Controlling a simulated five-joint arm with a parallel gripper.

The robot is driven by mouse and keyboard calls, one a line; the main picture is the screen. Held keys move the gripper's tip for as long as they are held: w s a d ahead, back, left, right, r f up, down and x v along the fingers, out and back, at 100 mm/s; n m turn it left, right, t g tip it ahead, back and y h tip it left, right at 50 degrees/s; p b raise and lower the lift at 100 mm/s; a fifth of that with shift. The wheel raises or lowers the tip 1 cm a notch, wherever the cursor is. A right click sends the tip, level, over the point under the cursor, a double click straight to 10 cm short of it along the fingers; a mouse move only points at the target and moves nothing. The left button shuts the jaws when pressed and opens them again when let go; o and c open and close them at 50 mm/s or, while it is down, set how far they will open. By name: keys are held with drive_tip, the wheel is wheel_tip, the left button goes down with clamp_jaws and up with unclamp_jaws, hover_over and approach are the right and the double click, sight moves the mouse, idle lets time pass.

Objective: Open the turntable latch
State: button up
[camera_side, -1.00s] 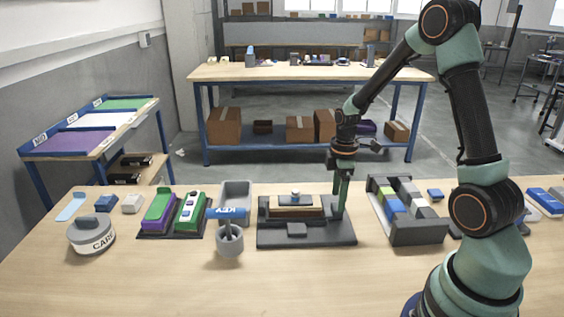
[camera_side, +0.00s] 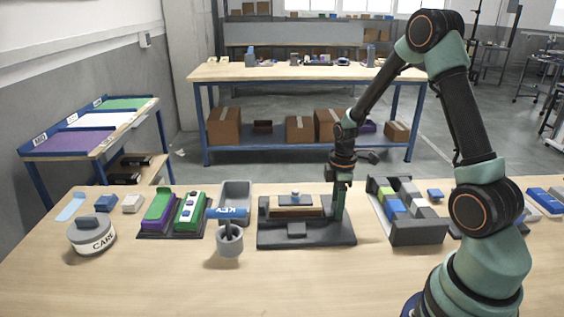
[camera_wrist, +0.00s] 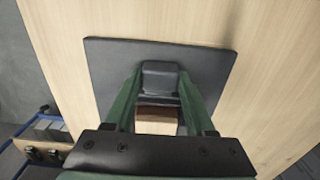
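The fixture I take for the turntable latch is a dark grey base plate (camera_side: 273,241) with a low wooden stack (camera_side: 296,212) on it. A small blue knob (camera_side: 295,195) tops the stack, and a dark grey block (camera_side: 297,230) sits at the front of the plate. My gripper (camera_side: 339,216) points down at the right end of the stack, low over the plate. Side contact cannot be told. In the wrist view my gripper (camera_wrist: 160,90) has its green fingers apart, with the dark block (camera_wrist: 160,78) and brown and pale wood (camera_wrist: 156,115) showing between them. The knob is hidden there.
A grey open-topped fixture with coloured blocks (camera_side: 418,232) stands close on the right. A grey cup (camera_side: 229,243), a blue KEY cylinder (camera_side: 226,212) and a grey bin (camera_side: 237,187) stand close on the left. The table front (camera_side: 200,290) is clear.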

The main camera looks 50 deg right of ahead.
drive_tip(key=shift+s+d, duration=0.7)
drive_tip(key=shift+d, duration=0.05)
drive_tip(key=o, duration=0.9)
drive_tip(key=shift+o, duration=0.2)
wheel_tip(320, 180, up, 7)
idle(0.3)
